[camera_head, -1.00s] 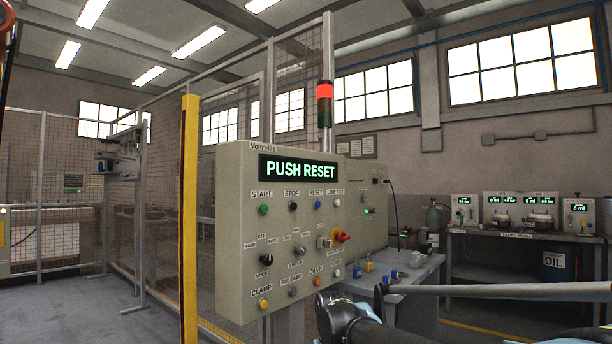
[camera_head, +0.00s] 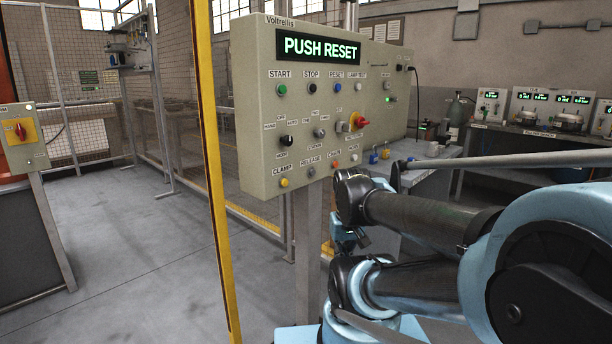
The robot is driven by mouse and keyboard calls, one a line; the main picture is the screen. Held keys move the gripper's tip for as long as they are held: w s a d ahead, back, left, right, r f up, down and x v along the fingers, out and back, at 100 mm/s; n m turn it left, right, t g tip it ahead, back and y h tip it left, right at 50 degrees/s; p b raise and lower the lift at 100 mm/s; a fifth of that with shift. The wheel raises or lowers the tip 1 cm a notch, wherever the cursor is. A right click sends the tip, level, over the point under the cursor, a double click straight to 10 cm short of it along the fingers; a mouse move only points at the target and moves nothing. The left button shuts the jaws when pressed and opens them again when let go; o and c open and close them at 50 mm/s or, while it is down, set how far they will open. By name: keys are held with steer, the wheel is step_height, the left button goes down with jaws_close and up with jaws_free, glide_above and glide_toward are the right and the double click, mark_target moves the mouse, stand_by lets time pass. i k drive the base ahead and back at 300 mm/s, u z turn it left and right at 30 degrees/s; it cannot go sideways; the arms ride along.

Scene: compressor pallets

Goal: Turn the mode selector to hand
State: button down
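The mode selector (camera_head: 286,140) is a small black knob at the lower left of the beige control panel (camera_head: 262,105). A MODE label sits below it, and small position labels sit around its upper side. I cannot make out which way its pointer faces. The panel's display (camera_head: 318,46) reads PUSH RESET in green. My black and blue arm is folded to the right of and below the panel, apart from the selector. I cannot make out my gripper's fingers in this view.
Beside the selector are another knob (camera_head: 319,133), a red-and-yellow rotary switch (camera_head: 360,122) and several push buttons. A yellow post (camera_head: 208,130) stands just left of the panel. A bench (camera_head: 430,152) with padlocks is behind right. Floor at left is clear.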

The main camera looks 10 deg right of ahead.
mark_target(287, 140)
steer(key=z, duration=0.45)
steer(key=k, duration=0.95)
steer(key=u, duration=0.05)
